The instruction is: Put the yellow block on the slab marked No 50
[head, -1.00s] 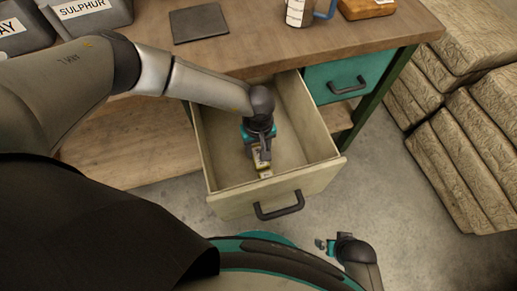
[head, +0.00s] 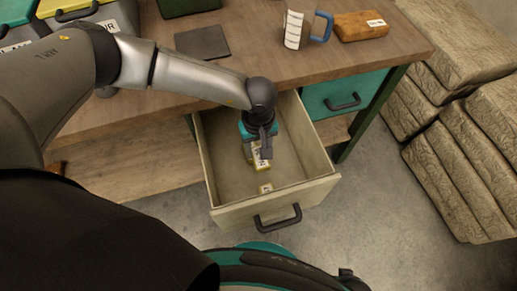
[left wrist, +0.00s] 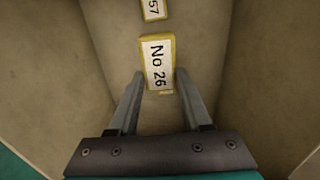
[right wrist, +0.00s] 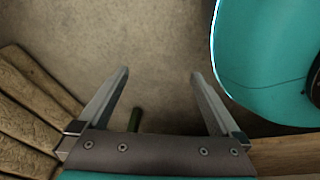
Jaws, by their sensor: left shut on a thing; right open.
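My left gripper (head: 264,150) is inside the open drawer, shut on a yellow-edged block (head: 256,160) with a white label. In the left wrist view the block (left wrist: 158,62) reads "No 26" and sits between the fingertips (left wrist: 160,76). A second yellow-edged block (head: 265,188) lies on the drawer floor nearer the front; its label in the left wrist view (left wrist: 153,9) ends in "57". No slab marked No 50 can be read. A flat dark slab (head: 202,42) lies on the bench top with no legible mark. My right gripper (right wrist: 160,74) is open and empty above the floor.
The drawer (head: 237,213) has raised walls around my left gripper. On the bench (head: 255,55) stand a mug (head: 300,28), an orange-brown block (head: 360,26) with a small unreadable label, and bins at the back left. Stacked sacks (head: 450,180) stand at the right.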

